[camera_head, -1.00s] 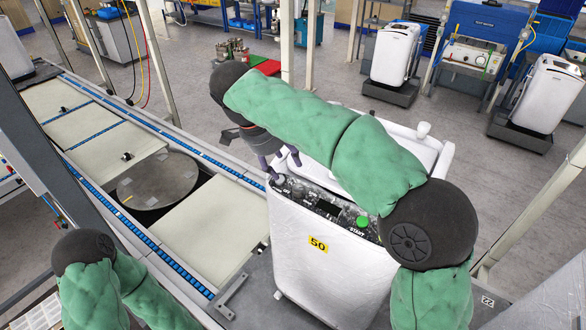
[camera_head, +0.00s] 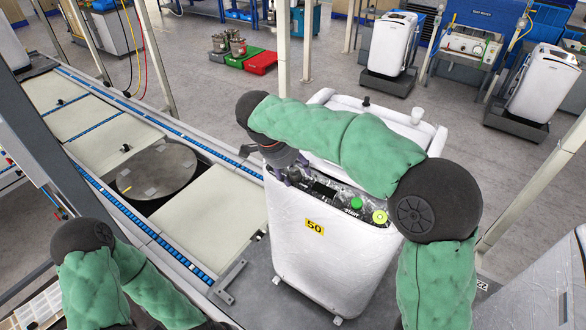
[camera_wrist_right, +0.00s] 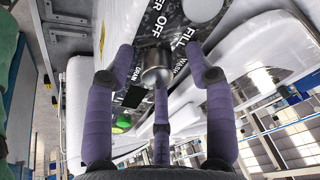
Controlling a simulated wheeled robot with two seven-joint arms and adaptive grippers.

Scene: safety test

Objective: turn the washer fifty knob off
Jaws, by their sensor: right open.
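The washer (camera_head: 310,250) is a white machine with a yellow tag reading 50. Its dark control panel (camera_head: 325,187) runs along the top edge. My right gripper (camera_head: 287,174) is low over the panel's left end. In the right wrist view, its open purple fingers (camera_wrist_right: 158,70) are spread around a silver knob (camera_wrist_right: 156,66); contact is not clear. Panel words OFF, FILL, WASH and DRAIN show near the knob. The knob is hidden by the gripper in the head view. My left arm shows at bottom left, but its gripper is out of view.
A green start button (camera_head: 356,203) and a yellow-green round part (camera_head: 380,217) are at the panel's right. A conveyor line (camera_head: 215,215) with pale plates runs along the washer's left.

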